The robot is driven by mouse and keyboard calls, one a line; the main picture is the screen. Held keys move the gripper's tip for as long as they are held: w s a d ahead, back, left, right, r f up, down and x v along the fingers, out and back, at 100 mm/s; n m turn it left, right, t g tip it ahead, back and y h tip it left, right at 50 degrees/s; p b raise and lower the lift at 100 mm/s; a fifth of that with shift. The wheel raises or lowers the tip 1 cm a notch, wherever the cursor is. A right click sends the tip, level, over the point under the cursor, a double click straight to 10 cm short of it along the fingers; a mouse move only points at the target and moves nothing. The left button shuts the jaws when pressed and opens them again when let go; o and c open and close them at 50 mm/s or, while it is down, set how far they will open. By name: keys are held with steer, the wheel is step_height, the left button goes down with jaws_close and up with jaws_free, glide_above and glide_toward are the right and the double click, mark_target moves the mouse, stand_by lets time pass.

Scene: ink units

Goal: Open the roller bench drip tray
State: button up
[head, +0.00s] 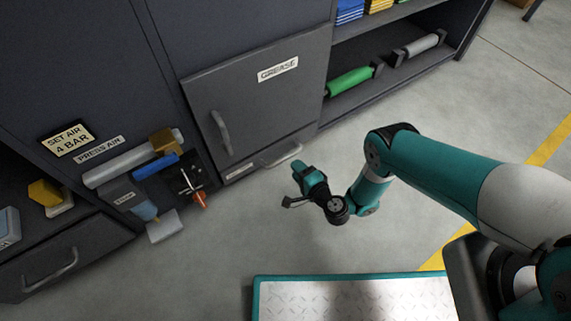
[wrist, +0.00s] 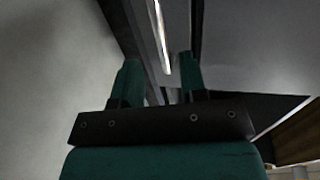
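A low drawer front (head: 240,172) with a small label sits under the door marked GREASE. It looks shut, and I cannot read its label to confirm it is the drip tray. Its pale bar handle (head: 284,155) faces the floor side. My gripper (head: 290,188) is low over the floor, just off this drawer. In the wrist view my gripper (wrist: 158,62) has its two teal fingers apart. A bright bar (wrist: 160,35), likely the handle, shows in the gap between them. I see no finger clearly touching it.
The GREASE door (head: 270,105) is shut, with a curved handle (head: 221,132). To the left are a PRESS AIR unit (head: 130,160) and another drawer with a handle (head: 50,270). Rollers (head: 350,80) lie on a shelf at the right. A metal-plate platform (head: 350,300) lies in front.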

mark_target(285, 157)
steer(key=shift+b+x, duration=3.65)
steer(key=shift+b, duration=0.2)
jaws_close()
